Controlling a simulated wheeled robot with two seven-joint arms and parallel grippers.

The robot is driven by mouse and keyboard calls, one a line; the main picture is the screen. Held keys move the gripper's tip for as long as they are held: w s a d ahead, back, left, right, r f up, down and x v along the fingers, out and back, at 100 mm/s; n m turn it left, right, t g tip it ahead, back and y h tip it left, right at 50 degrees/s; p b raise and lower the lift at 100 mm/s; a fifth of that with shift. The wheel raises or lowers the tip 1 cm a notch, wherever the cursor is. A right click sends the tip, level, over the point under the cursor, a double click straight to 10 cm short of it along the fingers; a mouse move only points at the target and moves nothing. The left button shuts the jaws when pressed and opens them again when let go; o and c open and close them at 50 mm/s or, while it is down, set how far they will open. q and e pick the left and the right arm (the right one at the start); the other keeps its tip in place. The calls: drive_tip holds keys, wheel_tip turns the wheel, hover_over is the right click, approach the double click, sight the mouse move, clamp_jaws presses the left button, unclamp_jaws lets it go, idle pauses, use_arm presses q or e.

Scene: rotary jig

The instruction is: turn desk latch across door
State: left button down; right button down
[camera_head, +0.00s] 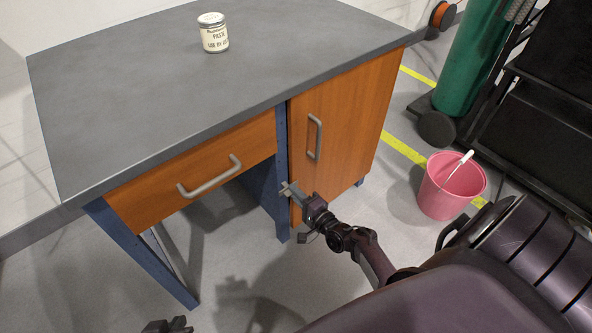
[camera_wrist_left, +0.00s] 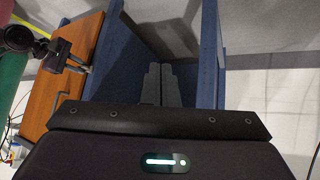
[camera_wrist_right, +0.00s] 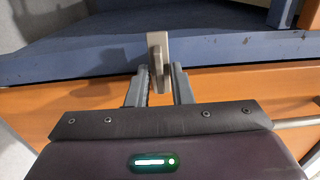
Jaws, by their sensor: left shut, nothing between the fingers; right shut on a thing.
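The desk's orange door (camera_head: 345,125) is flush in its frame, with a grey bar handle (camera_head: 314,137). A small grey-beige latch (camera_wrist_right: 158,50) sits on the blue post (camera_wrist_right: 80,62) beside the door's edge. In the right wrist view it lies crosswise to the post, its near end reaching the door's edge between my fingers. My right gripper (camera_wrist_right: 160,85) is shut on the latch; in the head view it is low at the post (camera_head: 292,190), partly hiding the latch. My left gripper (camera_wrist_left: 159,85) is shut and empty, away from the door, and shows at the head view's bottom edge (camera_head: 167,326).
The orange drawer (camera_head: 195,175) with its grey handle is left of the post. A paste jar (camera_head: 213,33) stands on the grey desktop (camera_head: 140,85). A pink bucket (camera_head: 450,190) and a green cylinder (camera_head: 468,60) stand to the right. Floor before the desk is clear.

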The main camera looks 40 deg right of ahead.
drive_tip(key=c, duration=1.6)
unclamp_jaws()
drive_tip(key=shift+o, duration=0.2)
